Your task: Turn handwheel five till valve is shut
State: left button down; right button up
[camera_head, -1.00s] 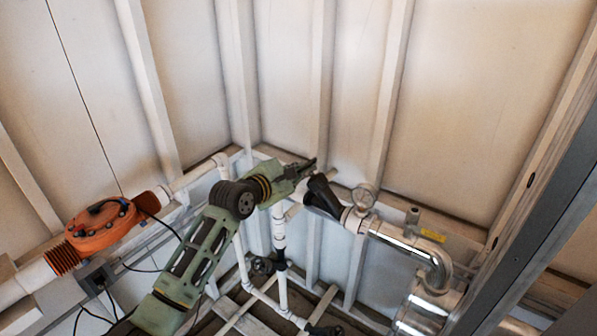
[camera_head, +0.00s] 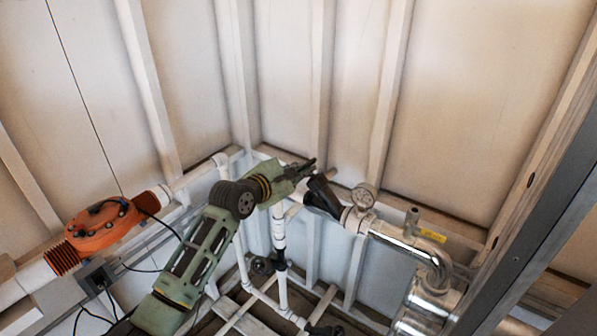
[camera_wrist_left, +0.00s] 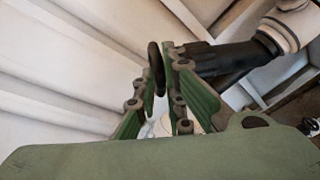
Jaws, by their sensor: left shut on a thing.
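My left gripper (camera_head: 304,168) reaches in from the left to the white pipe run near the room's corner. In the left wrist view its two green fingers (camera_wrist_left: 164,72) are closed on the dark rim of a handwheel (camera_wrist_left: 156,66). The black valve body (camera_head: 322,196) lies just right of the fingertips; it also shows in the left wrist view (camera_wrist_left: 225,60). The handwheel is mostly hidden by the fingers, and its number cannot be read. How far the valve is shut cannot be seen. My right gripper is not in view.
A pressure gauge (camera_head: 364,196) stands on the pipe right of the valve. A shiny metal pipe (camera_head: 400,236) bends down beyond it. An orange unit (camera_head: 103,226) sits on the pipe at left. Another dark handwheel (camera_head: 262,266) is lower down. Ribbed walls close in behind.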

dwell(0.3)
pick_arm(q)
jog(key=c, duration=1.9)
grip_release()
jog(key=v, duration=1.2)
